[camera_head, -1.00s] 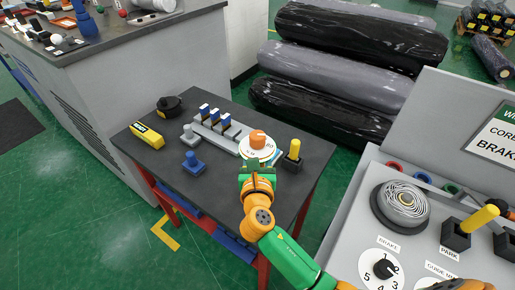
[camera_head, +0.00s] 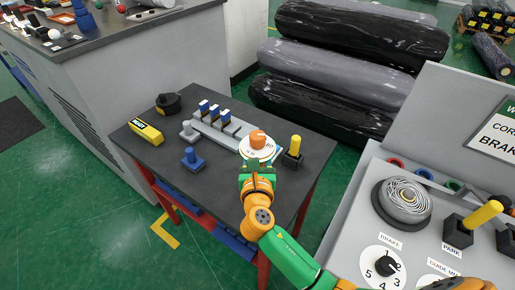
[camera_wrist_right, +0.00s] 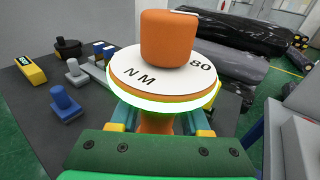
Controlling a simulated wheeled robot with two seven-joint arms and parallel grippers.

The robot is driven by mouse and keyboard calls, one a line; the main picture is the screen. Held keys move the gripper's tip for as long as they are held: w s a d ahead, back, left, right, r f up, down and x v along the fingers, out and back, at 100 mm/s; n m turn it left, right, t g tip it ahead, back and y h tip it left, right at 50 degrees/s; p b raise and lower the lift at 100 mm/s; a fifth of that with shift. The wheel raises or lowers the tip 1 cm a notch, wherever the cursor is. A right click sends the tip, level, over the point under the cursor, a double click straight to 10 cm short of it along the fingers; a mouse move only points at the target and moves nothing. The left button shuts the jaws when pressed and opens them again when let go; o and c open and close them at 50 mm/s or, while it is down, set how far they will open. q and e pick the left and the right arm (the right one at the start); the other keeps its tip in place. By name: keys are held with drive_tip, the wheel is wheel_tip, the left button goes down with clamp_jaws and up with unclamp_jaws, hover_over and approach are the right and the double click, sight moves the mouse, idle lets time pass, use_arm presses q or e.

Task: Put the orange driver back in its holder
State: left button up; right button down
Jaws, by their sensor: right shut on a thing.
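The orange driver (camera_head: 257,136) has an orange knob above a white disc; in the wrist view its disc (camera_wrist_right: 128,73) reads "N M" and "80". My right gripper (camera_head: 257,168) is shut on its orange shaft below the disc and holds it over the right part of the dark table. A long grey rack (camera_head: 207,132), which looks like the holder, lies just left of and behind the driver, with several blue-and-white-topped pieces standing in it. The rack's right end is partly hidden by the disc. I cannot tell how high the driver's lower end is. My left gripper is out of view.
A yellow device (camera_head: 146,131), a black round item (camera_head: 168,104), a grey knobbed block (camera_head: 188,131) and a blue knobbed block (camera_head: 193,159) stand left. A yellow-handled black block (camera_head: 294,151) stands close right of the driver. A grey console (camera_head: 350,215) borders the right.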

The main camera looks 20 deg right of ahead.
drive_tip(key=shift+f+b, duration=0.75)
drive_tip(key=shift+f, duration=0.65)
drive_tip(key=shift+f+b, duration=0.3)
drive_tip(key=shift+b, duration=0.15)
drive_tip(key=shift+c, duration=1.9)
unclamp_jaws()
drive_tip(key=shift+o, duration=0.4)
drive_tip(key=shift+s, duration=0.1)
